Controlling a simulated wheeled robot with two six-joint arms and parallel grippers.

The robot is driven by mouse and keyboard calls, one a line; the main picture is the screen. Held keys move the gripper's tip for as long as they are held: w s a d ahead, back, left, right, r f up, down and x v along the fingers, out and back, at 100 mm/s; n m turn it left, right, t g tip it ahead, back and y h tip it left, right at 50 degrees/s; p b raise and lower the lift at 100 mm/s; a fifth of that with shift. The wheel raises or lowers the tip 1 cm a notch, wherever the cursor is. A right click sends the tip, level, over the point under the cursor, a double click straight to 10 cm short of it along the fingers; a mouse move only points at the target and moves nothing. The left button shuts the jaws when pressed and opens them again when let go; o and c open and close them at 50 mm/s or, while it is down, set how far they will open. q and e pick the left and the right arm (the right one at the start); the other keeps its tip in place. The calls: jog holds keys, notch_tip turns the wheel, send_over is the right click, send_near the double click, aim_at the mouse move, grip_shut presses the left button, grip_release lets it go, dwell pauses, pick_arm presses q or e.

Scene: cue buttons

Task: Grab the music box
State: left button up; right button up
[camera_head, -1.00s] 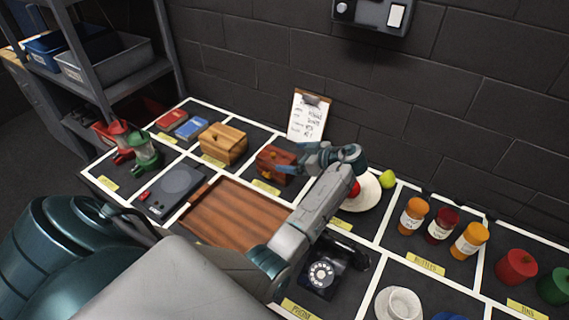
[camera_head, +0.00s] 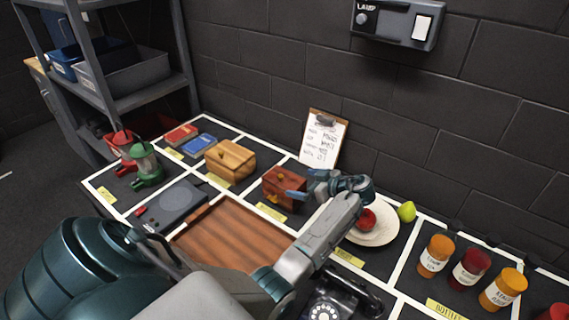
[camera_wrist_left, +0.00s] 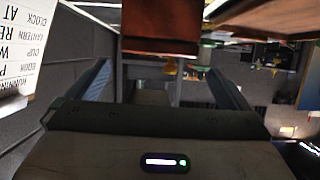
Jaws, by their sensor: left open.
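I cannot read which is the music box. My left gripper (camera_head: 299,188) is open at the right side of the red-brown box, its fingertips at or very near it. In the left wrist view, a red-brown box face (camera_wrist_left: 160,28) shows ahead between the two spread fingers (camera_wrist_left: 163,88). Whether they touch it cannot be told. My right gripper is not in view.
A clipboard (camera_head: 322,140) leans on the wall behind. A plate with a red fruit (camera_head: 366,220) lies right of the gripper, with a green fruit (camera_head: 407,211) beside it. A brown wooden tray (camera_head: 225,240) lies in front. Lanterns (camera_head: 146,165) and bottles (camera_head: 436,256) flank the row.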

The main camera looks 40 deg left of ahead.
aim_at(288, 180)
pick_arm(q)
jog(key=shift+x, duration=1.2)
jog(key=x, duration=0.4)
jog(key=shift+a, duration=0.1)
jog(key=shift+w, duration=0.1)
jog(key=c, duration=0.6)
jog(key=shift+r, duration=0.1)
jog(key=c, duration=1.5)
